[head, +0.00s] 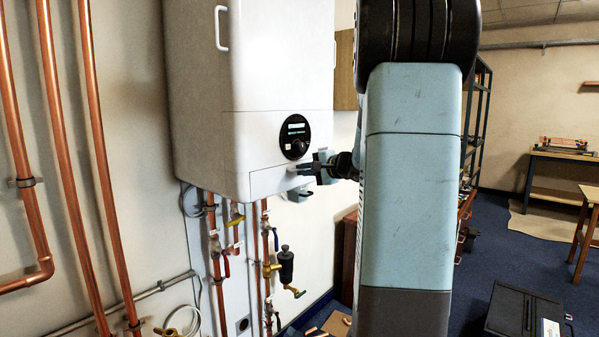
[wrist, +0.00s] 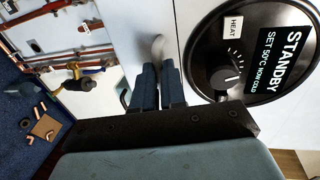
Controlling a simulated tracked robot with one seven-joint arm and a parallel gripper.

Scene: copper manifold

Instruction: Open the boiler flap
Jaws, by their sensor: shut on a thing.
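The white boiler (head: 285,75) hangs on the wall at the centre of the head view. Its flap (head: 268,183) is a low front panel under the round dial, and it looks flush with the boiler front. My gripper (head: 314,168) is at the flap. In the wrist view, turned sideways, the flap (wrist: 148,15) lies left of a thin seam. My gripper's dark fingers (wrist: 158,72) are shut on the flap's small pale handle (wrist: 158,46), whose tip shows beyond them. The fingers hide the rest of the handle.
The black dial (head: 294,137) with a STANDBY display (wrist: 280,62) is close beside my fingers. Copper pipes and valves (head: 286,262) hang below the boiler. Bare copper pipes (head: 62,150) run up the left wall. A black case (head: 525,310) stands on the floor at right.

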